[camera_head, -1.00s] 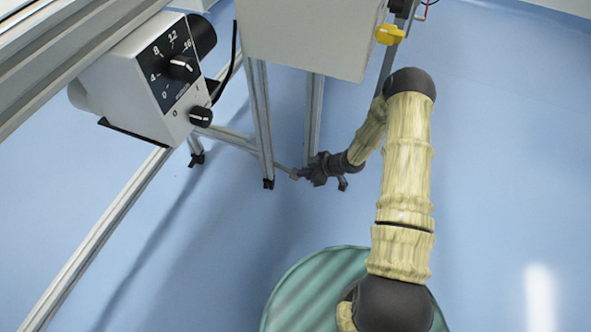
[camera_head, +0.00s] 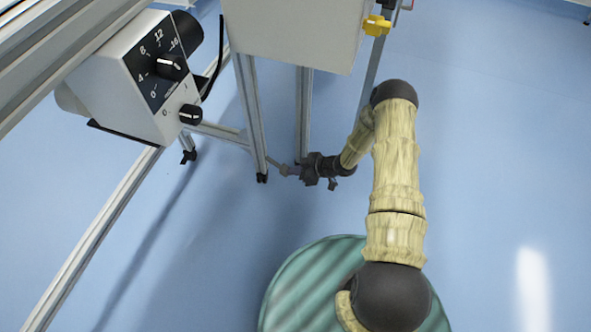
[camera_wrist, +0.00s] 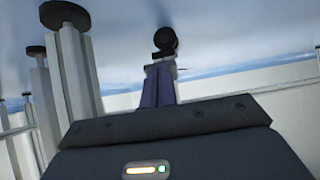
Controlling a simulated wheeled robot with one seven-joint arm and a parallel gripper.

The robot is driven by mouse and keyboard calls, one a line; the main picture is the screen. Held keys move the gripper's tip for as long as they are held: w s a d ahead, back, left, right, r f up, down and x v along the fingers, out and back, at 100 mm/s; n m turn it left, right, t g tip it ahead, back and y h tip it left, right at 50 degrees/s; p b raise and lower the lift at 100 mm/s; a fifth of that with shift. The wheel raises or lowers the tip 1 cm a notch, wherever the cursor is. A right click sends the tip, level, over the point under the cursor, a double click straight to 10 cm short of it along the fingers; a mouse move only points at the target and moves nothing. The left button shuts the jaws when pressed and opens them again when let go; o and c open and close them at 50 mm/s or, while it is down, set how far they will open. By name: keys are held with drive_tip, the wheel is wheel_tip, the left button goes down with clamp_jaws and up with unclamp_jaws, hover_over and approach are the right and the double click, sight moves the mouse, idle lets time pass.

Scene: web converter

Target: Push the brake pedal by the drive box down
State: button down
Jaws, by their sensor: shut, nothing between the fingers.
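My gripper (camera_head: 285,170) is low near the floor, beside the foot of an aluminium leg (camera_head: 252,120). Its fingers (camera_wrist: 158,86) are shut and empty, pointing left in the head view. No brake pedal can be told apart clearly in the head view; the small grey shapes at the fingertips blend together. In the wrist view a black round part (camera_wrist: 165,40) shows just beyond the fingertips; I cannot tell whether it is the pedal or whether they touch. A white box with dials (camera_head: 140,85), which looks like the drive box, is mounted at the upper left.
A long rail (camera_head: 95,235) runs along the left. The blue floor (camera_head: 490,170) is clear on the right.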

drive_tip(key=shift+f, duration=0.15)
drive_tip(key=s+d+r+p, duration=0.2)
drive_tip(key=d+p, duration=0.2)
drive_tip(key=d, duration=0.1)
drive_tip(key=s+d+r+p, duration=0.3)
drive_tip(key=d+p, duration=0.1)
drive_tip(key=d, duration=0.2)
drive_tip(key=shift+s, duration=0.15)
idle(0.7)
